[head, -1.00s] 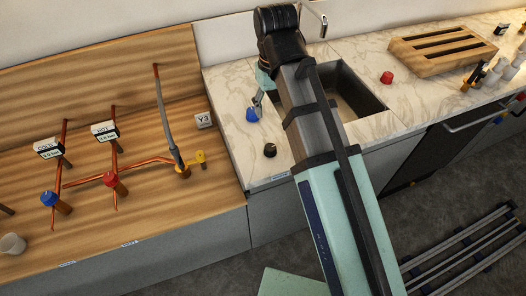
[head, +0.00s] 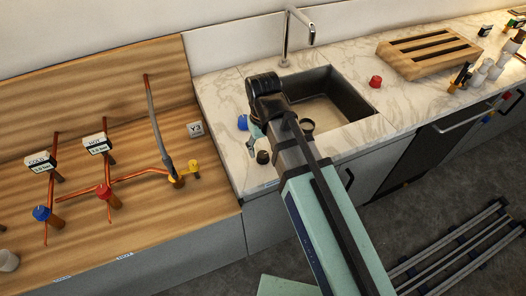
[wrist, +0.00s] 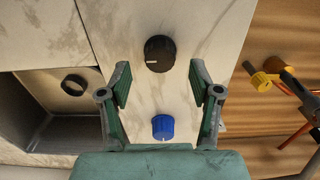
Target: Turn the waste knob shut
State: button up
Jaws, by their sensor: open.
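A black knob (head: 263,157) stands on the marble counter near its front left corner. No readable name shows on it, but it is the dark knob beside the sink. In the wrist view the black knob (wrist: 160,53) has a white pointer mark at its lower left. My gripper (wrist: 160,82) is open and empty, its fingers pointing toward the black knob, which lies just beyond the fingertips. A blue knob (wrist: 163,127) sits between the finger bases in that view; it also shows in the head view (head: 242,122).
The sink (head: 335,92) lies right of the knobs, with a dark round ring (wrist: 74,85) inside. A faucet (head: 287,35) stands behind it. A red knob (head: 375,81) and a wooden rack (head: 430,50) are further right. Copper pipes with a yellow valve (head: 193,167) are at left.

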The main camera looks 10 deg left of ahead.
aim_at(263, 155)
jog(key=shift+f, duration=1.8)
jog(key=c, duration=1.1)
